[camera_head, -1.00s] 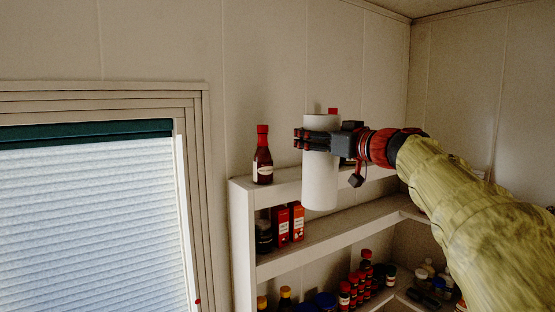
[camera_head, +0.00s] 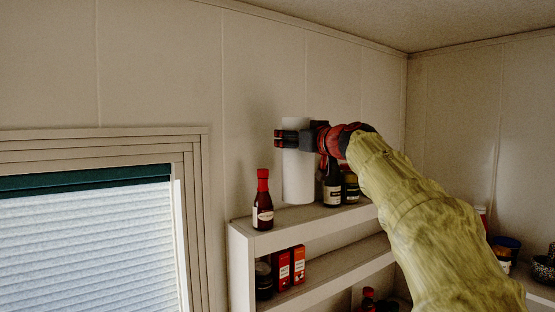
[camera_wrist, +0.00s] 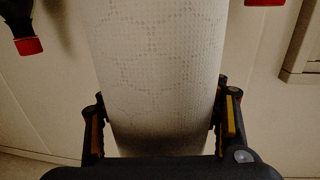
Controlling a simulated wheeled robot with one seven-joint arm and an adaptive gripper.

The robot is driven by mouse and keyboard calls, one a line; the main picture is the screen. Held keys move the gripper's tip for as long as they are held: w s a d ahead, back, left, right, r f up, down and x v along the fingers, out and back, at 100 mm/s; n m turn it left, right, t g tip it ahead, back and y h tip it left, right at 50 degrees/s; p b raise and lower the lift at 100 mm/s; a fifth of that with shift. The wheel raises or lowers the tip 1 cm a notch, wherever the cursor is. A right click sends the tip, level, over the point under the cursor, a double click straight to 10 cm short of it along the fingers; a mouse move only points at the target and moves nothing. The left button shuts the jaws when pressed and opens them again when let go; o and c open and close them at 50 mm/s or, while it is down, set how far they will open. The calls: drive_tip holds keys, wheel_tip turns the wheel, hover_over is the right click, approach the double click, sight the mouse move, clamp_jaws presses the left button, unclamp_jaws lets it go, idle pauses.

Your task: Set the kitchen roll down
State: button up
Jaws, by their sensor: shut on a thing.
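The white kitchen roll (camera_head: 298,178) stands upright in my gripper (camera_head: 292,139), which is shut around its upper part. Its lower end is over the top shelf (camera_head: 290,234), between the bottles; I cannot tell whether it touches the shelf. In the wrist view the embossed roll (camera_wrist: 155,70) fills the middle, with a finger of my gripper (camera_wrist: 163,125) against each side. The side of the roll behind the fingers is hidden.
A red-capped sauce bottle (camera_head: 262,203) stands left of the roll near the shelf's end. A dark bottle (camera_head: 332,186) and a jar (camera_head: 352,190) stand close on its right. Red boxes (camera_head: 290,266) sit on the shelf below. The wall is behind.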

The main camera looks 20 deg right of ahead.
drive_tip(key=w, duration=0.2)
drive_tip(key=w+a+p, duration=0.1)
drive_tip(key=w, duration=0.2)
drive_tip(key=shift+w, duration=0.35)
drive_tip(key=shift+w+a+f, duration=0.1)
drive_tip(key=shift+w+f, duration=0.1)
drive_tip(key=shift+f, duration=0.05)
drive_tip(key=shift+s+f, duration=0.15)
drive_tip(key=shift+f, duration=1.35)
wheel_tip(320, 180, down, 3)
drive_tip(key=shift+f+b, duration=0.15)
drive_tip(key=shift+b, duration=0.35)
drive_tip(key=shift+w+f, duration=0.15)
drive_tip(key=shift+w, duration=0.15)
drive_tip(key=o, duration=1.4)
drive_tip(key=shift+f, duration=0.2)
drive_tip(key=shift+o, duration=0.8)
drive_tip(key=shift+r, duration=0.15)
